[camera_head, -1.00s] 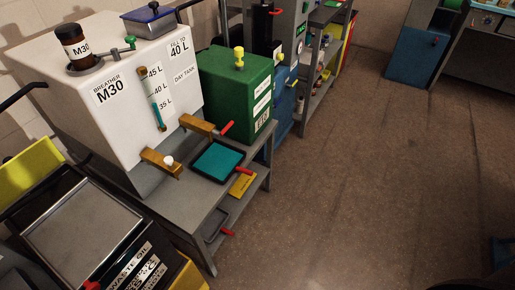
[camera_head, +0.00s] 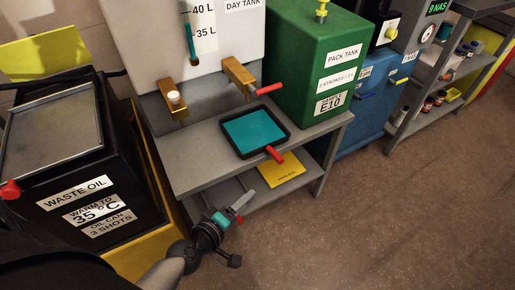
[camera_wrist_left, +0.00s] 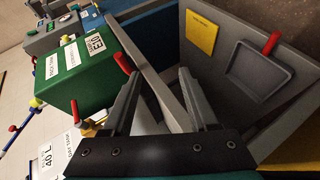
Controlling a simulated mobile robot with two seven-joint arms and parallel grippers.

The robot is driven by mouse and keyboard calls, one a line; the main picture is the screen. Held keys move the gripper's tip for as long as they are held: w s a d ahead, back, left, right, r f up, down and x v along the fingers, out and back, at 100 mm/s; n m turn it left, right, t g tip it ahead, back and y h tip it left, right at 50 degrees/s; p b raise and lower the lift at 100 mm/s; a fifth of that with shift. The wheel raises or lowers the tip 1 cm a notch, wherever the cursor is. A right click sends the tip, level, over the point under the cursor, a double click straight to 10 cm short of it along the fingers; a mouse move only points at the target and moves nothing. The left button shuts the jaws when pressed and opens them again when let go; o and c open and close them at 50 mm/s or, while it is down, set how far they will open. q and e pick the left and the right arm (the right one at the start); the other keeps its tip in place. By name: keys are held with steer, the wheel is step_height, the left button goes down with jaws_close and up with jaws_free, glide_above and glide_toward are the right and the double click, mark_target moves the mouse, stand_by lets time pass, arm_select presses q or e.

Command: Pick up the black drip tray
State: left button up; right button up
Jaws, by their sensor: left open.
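A dark tray (camera_wrist_left: 262,72) with a red handle (camera_wrist_left: 270,43) lies on the lower shelf in the left wrist view, right of my fingers. In the head view my left gripper (camera_head: 236,211) is low in front of the bench, close to that red handle, and mostly hides this tray. My left gripper (camera_wrist_left: 158,82) is open with nothing between its fingers. A second black tray (camera_head: 287,142), with a teal inside and a red handle (camera_head: 273,154), sits on the bench top below the brass taps. My right gripper is not in view.
The bench edge (camera_head: 225,177) and its legs stand close to my left gripper. A yellow card (camera_head: 281,172) lies on the lower shelf. The waste oil bin (camera_head: 75,192) stands at left, the green pack tank (camera_head: 318,65) behind. The floor at right is clear.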

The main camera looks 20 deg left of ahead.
arm_select(q)
step_height(320, 180, up, 4)
steer(key=w+n+t+b, duration=0.2)
steer(key=n, duration=0.1)
glide_toward(273, 156)
steer(key=shift+h, duration=0.3)
steer(key=x, duration=0.4)
steer(key=shift+w+a+f, duration=0.1)
steer(key=shift+w+f, duration=0.15)
steer(key=shift+w, duration=0.15)
steer(key=shift+x, duration=0.9)
steer(key=x, duration=0.3)
steer(key=shift+w+b, duration=0.15)
steer(key=shift+b, duration=0.15)
steer(key=shift+w+f, duration=0.15)
steer(key=shift+w, duration=0.35)
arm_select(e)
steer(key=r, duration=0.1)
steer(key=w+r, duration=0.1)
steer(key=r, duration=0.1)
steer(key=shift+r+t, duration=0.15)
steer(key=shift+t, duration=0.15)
